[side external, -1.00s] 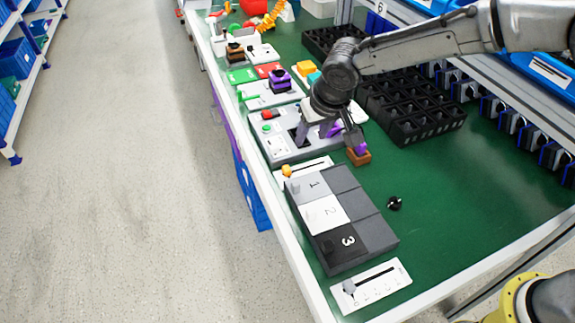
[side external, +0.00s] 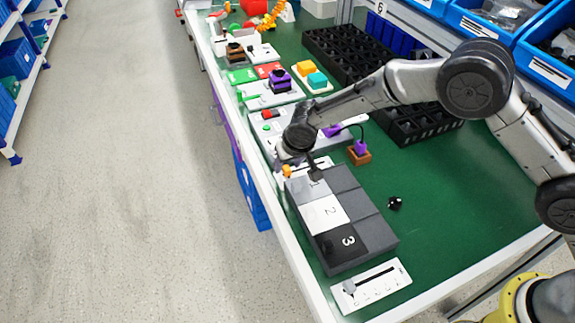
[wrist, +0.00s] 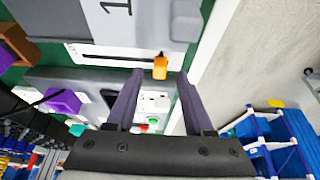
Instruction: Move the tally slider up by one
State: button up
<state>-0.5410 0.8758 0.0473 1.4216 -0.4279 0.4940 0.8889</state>
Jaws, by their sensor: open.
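One slider is a white plate (side external: 326,161) with a dark slot and an orange knob (side external: 287,171) at its left end. In the wrist view the orange knob (wrist: 160,67) shows between and just beyond the fingertips of my open gripper (wrist: 159,78). I cannot tell whether they touch it. In the side view my gripper (side external: 301,172) is low over this plate and hides part of it. Another slider is a white plate (side external: 387,283) with scale marks and a grey knob (side external: 349,286) near its left end. The pictures do not name either as the tally slider.
A box with panels numbered 1, 2 and 3 (side external: 372,235) lies between the two sliders. A black knob (side external: 395,203) lies on open green table to the right.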

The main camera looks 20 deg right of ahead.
jog(key=shift+x, duration=0.8)
grip_shut()
dwell(1.0)
